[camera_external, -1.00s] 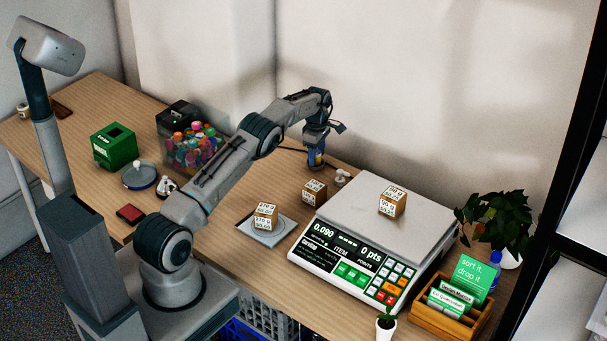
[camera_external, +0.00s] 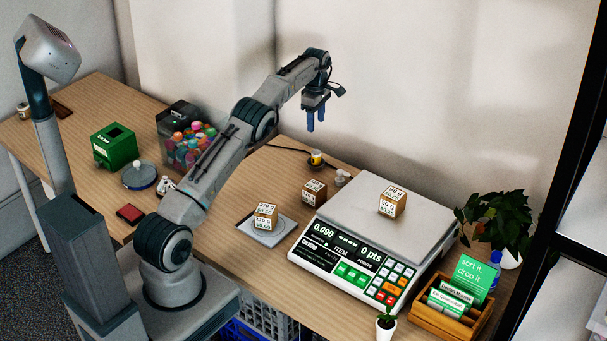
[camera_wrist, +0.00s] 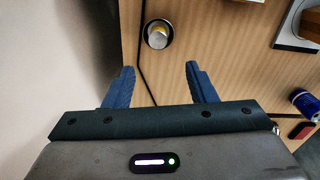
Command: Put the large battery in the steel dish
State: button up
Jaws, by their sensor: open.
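A short upright cylinder with a yellow band, which looks like the large battery (camera_external: 316,155), stands near the back of the desk. In the wrist view the battery (camera_wrist: 158,38) shows a pale round top with yellow and dark edges, beyond my fingertips. I cannot tell whether a steel dish surrounds its base, and I cannot pick out the dish for certain elsewhere. My gripper (camera_external: 317,124) is above the battery, pointing down, and its blue fingers are apart. In the wrist view my gripper (camera_wrist: 160,77) has nothing between its fingers.
A scale (camera_external: 352,216) with a weight block (camera_external: 392,201) stands at right. Other blocks (camera_external: 314,191) are near it, one on a small tray (camera_external: 283,228). A marker bin (camera_external: 190,165), green box (camera_external: 115,146) and round blue-sided container (camera_external: 139,186) are at left. A black cable (camera_external: 286,149) runs behind.

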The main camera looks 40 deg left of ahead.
jog(key=s+d+r+m+t, duration=0.3)
jog(key=s+r+m, duration=0.6)
jog(key=s+r, duration=0.9)
jog(key=s+d+f+m, duration=0.2)
jog(key=s+m, duration=0.1)
jog(key=s, duration=0.6)
jog(key=s+d+f+m, duration=0.2)
jog(key=s+f+m, duration=0.1)
jog(key=s, duration=0.7)
jog(key=s+d+f+m, duration=0.2)
jog(key=s+m, duration=0.3)
jog(key=s, duration=0.5)
jog(key=shift+s+d+f, duration=0.15)
jog(key=shift+d+f, duration=0.1)
